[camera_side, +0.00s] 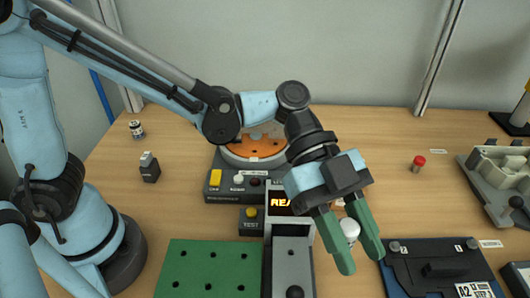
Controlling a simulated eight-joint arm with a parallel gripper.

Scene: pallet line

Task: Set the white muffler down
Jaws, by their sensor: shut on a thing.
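My gripper (360,261) has two green fingers and points down, right of the middle in the side view. It is shut on the white muffler (349,229), a small rounded white piece that shows between the fingers. The fingers hide part of the muffler. I cannot tell how high it is above the table. The fingertips appear in the gap between the grey slotted fixture (293,252) and the dark blue plate (440,262).
A tester with a lit display (283,201) stands behind my gripper, beside an orange disc (254,146). A green board with holes (208,268) lies at front left. A red-capped piece (418,163) and a grey fixture (497,175) stand at right.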

